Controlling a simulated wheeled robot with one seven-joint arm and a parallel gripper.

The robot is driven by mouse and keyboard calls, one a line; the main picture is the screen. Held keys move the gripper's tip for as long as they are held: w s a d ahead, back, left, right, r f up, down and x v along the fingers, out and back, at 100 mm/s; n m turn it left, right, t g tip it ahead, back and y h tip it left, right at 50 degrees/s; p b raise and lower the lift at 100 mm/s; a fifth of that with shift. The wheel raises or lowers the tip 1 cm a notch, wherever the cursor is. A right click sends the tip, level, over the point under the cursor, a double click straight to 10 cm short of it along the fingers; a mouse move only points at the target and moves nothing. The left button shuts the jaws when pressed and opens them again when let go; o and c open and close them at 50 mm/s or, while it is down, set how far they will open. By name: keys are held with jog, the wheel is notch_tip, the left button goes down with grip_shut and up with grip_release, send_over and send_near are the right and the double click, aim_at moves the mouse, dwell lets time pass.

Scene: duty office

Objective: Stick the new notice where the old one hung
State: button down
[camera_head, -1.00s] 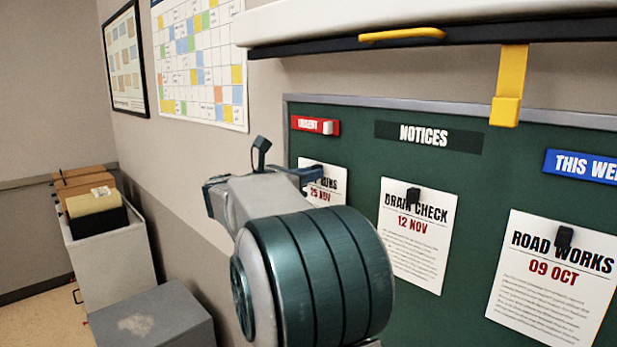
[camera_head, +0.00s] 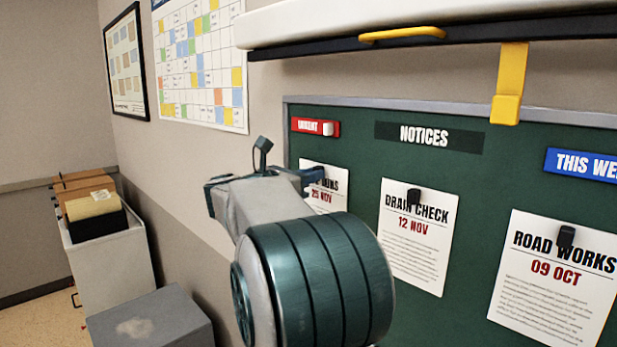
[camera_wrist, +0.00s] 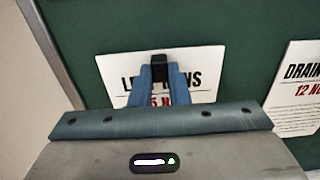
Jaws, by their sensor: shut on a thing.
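A white notice with a partly covered title and a red "25 NOV" date (camera_head: 336,199) is at the board's left, under the red "URGENT" label, partly behind my arm. In the wrist view the notice (camera_wrist: 118,68) has a black clip (camera_wrist: 160,62) at its top middle. My gripper (camera_wrist: 160,76) is shut on this black clip, its blue fingers covering part of the text. I cannot tell whether the notice touches the board. A "DRAIN CHECK 12 NOV" notice (camera_head: 418,255) and a "ROAD WORKS 09 OCT" notice (camera_head: 545,295) hang to the right by black clips.
The green board (camera_head: 470,240) has a grey frame, with a red "URGENT" label (camera_head: 308,125) and a blue "THIS WEEK"-like label (camera_head: 585,166). A white ledge (camera_head: 420,25) with a yellow hook (camera_head: 508,85) juts out above. A grey cabinet (camera_head: 155,325) stands low left.

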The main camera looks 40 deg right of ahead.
jog(key=shift+d, duration=0.2)
jog(key=c, duration=1.3)
grip_release()
jog(key=shift+a, duration=0.15)
